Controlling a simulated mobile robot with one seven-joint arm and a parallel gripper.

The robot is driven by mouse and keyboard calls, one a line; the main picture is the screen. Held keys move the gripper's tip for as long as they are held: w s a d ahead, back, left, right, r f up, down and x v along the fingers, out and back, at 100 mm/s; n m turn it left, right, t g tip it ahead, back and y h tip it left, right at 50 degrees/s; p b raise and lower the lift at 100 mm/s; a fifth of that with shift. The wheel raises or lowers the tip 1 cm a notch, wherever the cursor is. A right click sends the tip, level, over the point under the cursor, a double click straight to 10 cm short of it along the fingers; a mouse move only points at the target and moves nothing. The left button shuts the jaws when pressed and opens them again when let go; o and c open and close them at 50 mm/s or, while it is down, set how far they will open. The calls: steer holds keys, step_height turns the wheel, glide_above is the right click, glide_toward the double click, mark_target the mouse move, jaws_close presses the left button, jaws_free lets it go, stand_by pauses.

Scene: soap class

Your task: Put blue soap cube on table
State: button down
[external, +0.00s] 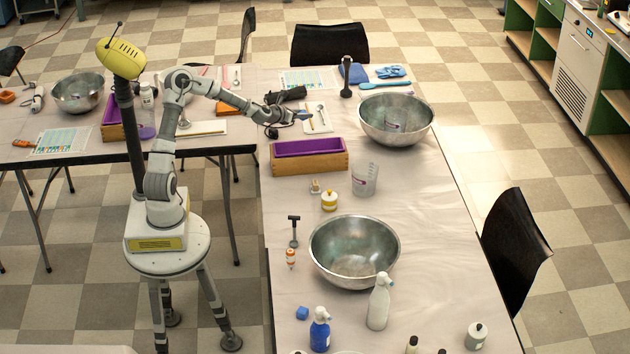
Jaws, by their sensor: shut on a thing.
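My gripper (296,116) is at the end of my outstretched arm, above the far part of the right-hand table (440,240). It is shut on a small bluish thing (304,114), too small here to tell its shape. A white board with utensils lies near the gripper, and the purple-lined wooden box is in front of it.
Two metal bowls (355,252) (396,120) stand on the table. The wooden box (310,162), a clear beaker (364,179), a yellow-capped jar (329,201) and a white spray bottle (378,302) also stand there. Bare tabletop shows along the right side.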

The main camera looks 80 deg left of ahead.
steer(key=w+d+f+m+t+h+p, duration=0.2)
steer(key=d+m+h, duration=0.1)
steer(key=d, duration=0.8)
steer(key=m+h+p, duration=0.4)
steer(key=m+h, duration=0.5)
steer(key=h, duration=0.1)
glide_above(306, 217)
step_height(306, 217, down, 2)
step_height(306, 217, down, 11)
steer(key=b, duration=0.3)
steer(key=shift+a+f+b, duration=0.1)
steer(key=shift+b, duration=0.2)
steer(key=c, duration=0.5)
jaws_free()
steer(key=shift+c, duration=0.2)
